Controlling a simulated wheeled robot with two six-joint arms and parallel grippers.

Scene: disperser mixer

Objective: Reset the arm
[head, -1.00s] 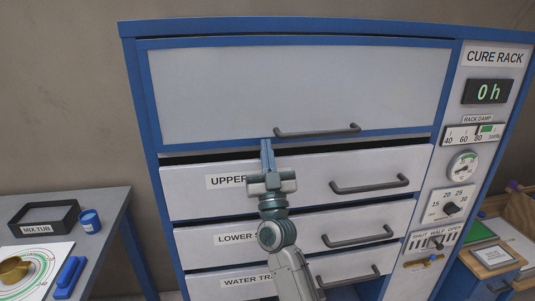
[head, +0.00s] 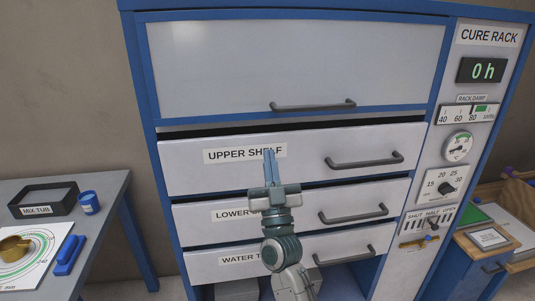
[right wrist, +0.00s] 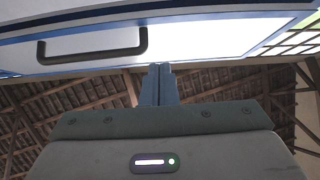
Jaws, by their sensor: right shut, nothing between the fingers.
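My right gripper (head: 270,165) is shut and empty, its blue fingers pointing up in front of the upper shelf drawer (head: 300,160). In the right wrist view the closed fingers (right wrist: 157,82) show below a panel with a dark handle (right wrist: 92,46). I cannot tell whether the fingers touch the drawer front. The arm covers part of the lower shelf drawer (head: 360,200) and the water tray drawer (head: 215,262) labels. My left gripper is not in view.
The blue cure rack (head: 133,50) has a large top door (head: 290,65) and a control panel reading 0 h (head: 482,70). At left a grey table (head: 105,190) holds the mix tub (head: 45,203), a blue cup (head: 88,203) and a brass piece (head: 14,247). A wooden bench stands right.

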